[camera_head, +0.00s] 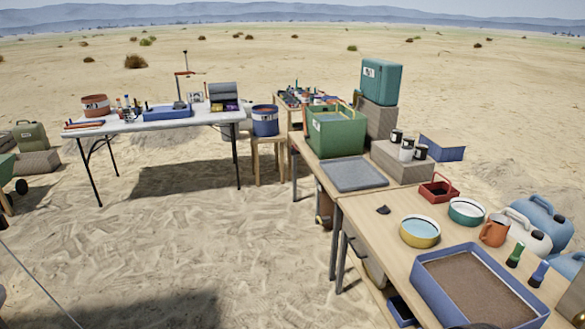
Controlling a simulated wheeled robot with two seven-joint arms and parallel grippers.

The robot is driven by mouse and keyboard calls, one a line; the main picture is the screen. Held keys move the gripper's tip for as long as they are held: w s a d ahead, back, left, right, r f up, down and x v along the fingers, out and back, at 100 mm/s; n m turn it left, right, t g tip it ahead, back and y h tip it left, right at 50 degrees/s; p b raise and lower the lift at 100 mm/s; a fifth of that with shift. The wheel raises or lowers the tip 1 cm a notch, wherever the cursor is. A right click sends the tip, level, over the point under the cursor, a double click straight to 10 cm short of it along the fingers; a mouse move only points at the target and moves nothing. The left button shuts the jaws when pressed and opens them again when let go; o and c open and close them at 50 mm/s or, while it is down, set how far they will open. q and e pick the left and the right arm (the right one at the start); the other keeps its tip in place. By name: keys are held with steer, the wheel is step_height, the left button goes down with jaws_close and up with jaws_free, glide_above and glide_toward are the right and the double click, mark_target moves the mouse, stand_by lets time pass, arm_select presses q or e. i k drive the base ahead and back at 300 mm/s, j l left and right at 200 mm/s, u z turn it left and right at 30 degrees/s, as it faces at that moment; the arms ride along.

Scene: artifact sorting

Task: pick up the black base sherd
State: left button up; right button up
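A small dark sherd (383,210), blackish and irregular, lies flat on the wooden table (375,235). It looks like the black base sherd, but it is too small to make out its shape well. It lies apart from other things, left of a yellow-rimmed bowl (420,232) and in front of a grey mat. Neither of my grippers shows clearly in the head view, and nothing touches the sherd.
A blue tray of soil (432,288) fills the table's near part. A red caddy (438,188), a green-rimmed bowl (466,211), an orange mug (495,230) and jugs stand behind and right. The grey mat (353,174) is empty. Bare wood surrounds the sherd.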

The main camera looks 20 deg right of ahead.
mark_target(384, 210)
steer(key=i+z, duration=0.1)
steer(key=i, duration=0.95)
steer(key=i+j+z, duration=0.1)
steer(key=i, duration=1)
steer(key=i+z, duration=0.45)
steer(key=i+j+z, duration=0.2)
steer(key=i+z, duration=0.3)
steer(key=i, duration=0.15)
steer(key=i+l+z, duration=0.1)
steer(key=i+z, duration=0.25)
steer(key=z, duration=0.15)
steer(key=i+z, duration=0.45)
steer(key=i+j+z, duration=0.15)
steer(key=z, duration=0.35)
steer(key=i, duration=0.1)
